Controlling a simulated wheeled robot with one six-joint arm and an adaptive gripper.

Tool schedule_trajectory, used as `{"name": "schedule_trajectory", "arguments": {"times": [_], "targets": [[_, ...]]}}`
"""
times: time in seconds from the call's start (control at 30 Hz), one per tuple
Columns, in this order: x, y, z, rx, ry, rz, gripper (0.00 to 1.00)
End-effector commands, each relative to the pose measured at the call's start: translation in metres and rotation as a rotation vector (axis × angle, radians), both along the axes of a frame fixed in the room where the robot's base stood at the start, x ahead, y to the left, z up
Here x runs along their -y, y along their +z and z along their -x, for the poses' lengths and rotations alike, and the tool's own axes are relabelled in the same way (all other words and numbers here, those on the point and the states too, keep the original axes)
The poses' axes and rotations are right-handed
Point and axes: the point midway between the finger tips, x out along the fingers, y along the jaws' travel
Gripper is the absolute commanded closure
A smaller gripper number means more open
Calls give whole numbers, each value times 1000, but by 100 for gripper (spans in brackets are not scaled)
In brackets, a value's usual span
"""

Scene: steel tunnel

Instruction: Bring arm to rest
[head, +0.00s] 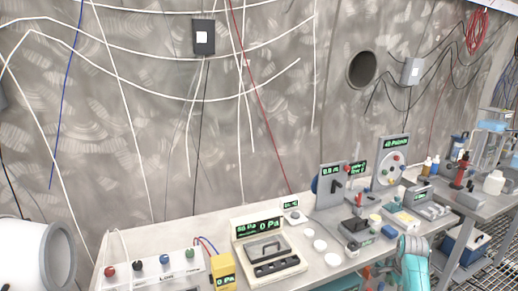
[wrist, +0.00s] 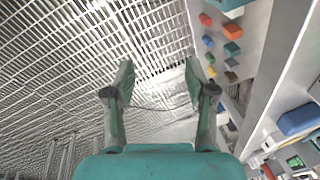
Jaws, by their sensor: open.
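My gripper (wrist: 158,80) shows in the wrist view with its two fingers spread apart and nothing between them. Behind the fingers is the metal grating floor (wrist: 60,60), so the gripper hangs clear of any object. In the head view, a teal part of my arm stands at the lower right, in front of the workbench's front edge. The fingers cannot be made out in the head view.
A long workbench (head: 190,228) with instruments runs along the tunnel wall. A pressure-reading device (head: 268,250) and a dial panel (head: 392,165) stand on it. Several coloured blocks, including an orange one (wrist: 232,30), lie on a surface right of the gripper. Open grating lies left.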

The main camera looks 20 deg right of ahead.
Motion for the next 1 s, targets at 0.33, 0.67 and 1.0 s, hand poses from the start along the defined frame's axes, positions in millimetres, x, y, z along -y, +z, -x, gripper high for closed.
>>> {"name": "schedule_trajectory", "arguments": {"times": [0.33, 0.67, 1.0], "targets": [[-107, -111, 28, 104, 276, 134, 44], [-205, -169, 86, 204, 528, 281, 44], [-293, -181, 170, 309, 773, 447, 44]]}}
